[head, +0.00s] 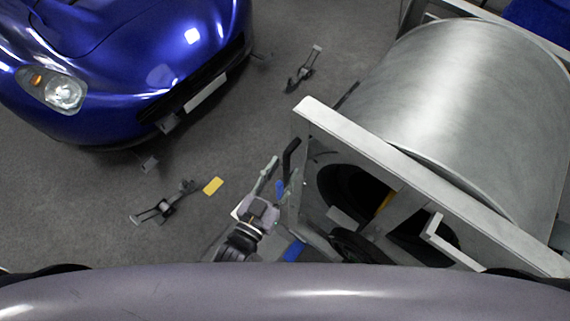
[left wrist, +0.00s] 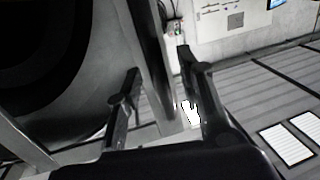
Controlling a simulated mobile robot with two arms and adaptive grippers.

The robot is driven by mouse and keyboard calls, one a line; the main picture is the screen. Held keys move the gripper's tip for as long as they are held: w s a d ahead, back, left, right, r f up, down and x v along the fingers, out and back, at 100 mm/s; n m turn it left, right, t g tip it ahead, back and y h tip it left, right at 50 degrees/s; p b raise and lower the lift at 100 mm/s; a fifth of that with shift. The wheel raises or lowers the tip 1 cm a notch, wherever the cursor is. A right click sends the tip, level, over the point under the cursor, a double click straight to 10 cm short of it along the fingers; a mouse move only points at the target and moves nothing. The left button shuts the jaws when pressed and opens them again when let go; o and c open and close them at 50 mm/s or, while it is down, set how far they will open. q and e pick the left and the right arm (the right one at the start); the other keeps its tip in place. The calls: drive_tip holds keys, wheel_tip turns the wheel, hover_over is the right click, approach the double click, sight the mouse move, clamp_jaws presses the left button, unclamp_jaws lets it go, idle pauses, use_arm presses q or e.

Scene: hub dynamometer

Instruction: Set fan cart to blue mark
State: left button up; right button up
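The fan cart (head: 385,155) is a pale metal frame with a big silver drum, at the right of the head view. A dark bent handle (head: 289,157) stands out from its left corner. Blue marks lie on the floor by that corner, one small (head: 280,188) and one lower (head: 293,250), partly covered. My left gripper (head: 272,182) is beside the corner, close to the handle. In the left wrist view its fingers (left wrist: 157,75) are spread, with a metal post of the cart (left wrist: 150,50) showing between them; contact cannot be told. My right gripper is not in view.
A blue car (head: 120,60) stands at upper left. A yellow mark (head: 213,186) lies on the grey floor. Two small black stands, one left (head: 163,207) and one at the top (head: 303,70), are on the floor.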

use_arm(q)
drive_tip(key=v, duration=1)
drive_tip(key=shift+w, duration=0.15)
drive_tip(key=s+a+f+g+y, duration=0.2)
drive_tip(key=a+f+g, duration=0.1)
drive_tip(key=f, duration=0.7)
drive_tip(key=s+a+f+n+g+y, duration=0.1)
drive_tip(key=s+a+f+g+y, duration=0.15)
drive_tip(key=f, duration=0.75)
drive_tip(key=s+a+f+g+y, duration=0.15)
drive_tip(key=a+f, duration=0.25)
drive_tip(key=f, duration=0.7)
drive_tip(key=s+a+f+n+g+y, duration=0.1)
drive_tip(key=s+a+f+g, duration=0.3)
drive_tip(key=s+f, duration=0.2)
drive_tip(key=s+a+f+n+g+y, duration=0.1)
drive_tip(key=s+a+f+g, duration=0.3)
drive_tip(key=s, duration=0.6)
wheel_tip(320, 180, down, 2)
drive_tip(key=shift+s+a+f, duration=0.15)
drive_tip(key=shift+s, duration=0.15)
